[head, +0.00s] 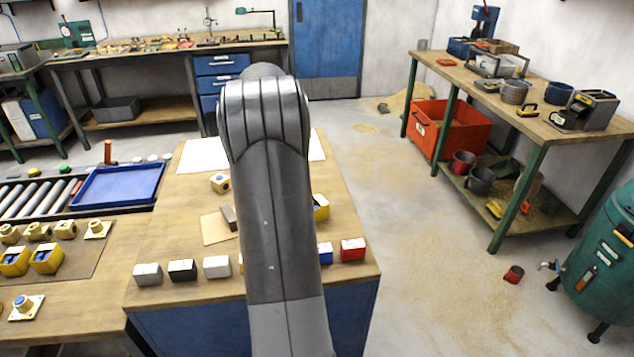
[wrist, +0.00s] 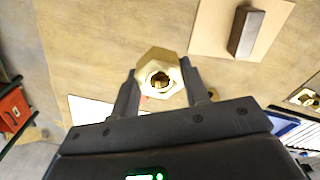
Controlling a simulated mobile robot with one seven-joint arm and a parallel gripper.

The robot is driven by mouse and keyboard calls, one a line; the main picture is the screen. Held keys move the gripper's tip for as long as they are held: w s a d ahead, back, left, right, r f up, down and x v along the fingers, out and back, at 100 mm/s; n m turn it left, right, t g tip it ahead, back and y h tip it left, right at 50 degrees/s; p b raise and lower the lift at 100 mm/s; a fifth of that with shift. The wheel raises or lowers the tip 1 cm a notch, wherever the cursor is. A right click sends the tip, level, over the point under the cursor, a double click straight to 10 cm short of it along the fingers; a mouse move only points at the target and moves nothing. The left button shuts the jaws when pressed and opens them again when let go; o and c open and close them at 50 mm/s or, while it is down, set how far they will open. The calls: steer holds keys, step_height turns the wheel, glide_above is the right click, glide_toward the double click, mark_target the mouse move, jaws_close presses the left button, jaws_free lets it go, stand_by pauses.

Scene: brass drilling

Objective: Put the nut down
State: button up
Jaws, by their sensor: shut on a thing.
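A brass hex nut (wrist: 160,77) with a round threaded hole sits between the two dark fingers of my gripper (wrist: 158,82) in the wrist view. The fingers are shut on its sides, and its hole faces the camera. The wooden worktop (wrist: 100,45) lies beyond it; I cannot tell how large the gap is. In the head view my own arm hides the gripper and the nut.
A dark block (head: 229,218) lies on a tan board (head: 213,231), also in the wrist view (wrist: 245,33). A yellow piece (head: 220,183) and yellow box (head: 320,207) stand nearby. Small boxes, including a red one (head: 352,250), line the front edge. A blue tray (head: 118,184) is left.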

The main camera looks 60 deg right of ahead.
steer(key=s+d, duration=1.4)
steer(key=d, duration=0.5)
glide_above(318, 181)
steer(key=shift+m, duration=0.3)
step_height(318, 181, down, 7)
steer(key=shift+w+f, duration=0.1)
steer(key=shift+f, duration=2.1)
steer(key=shift+f, duration=0.15)
steer(key=o, duration=1.2)
steer(key=shift+o, duration=0.2)
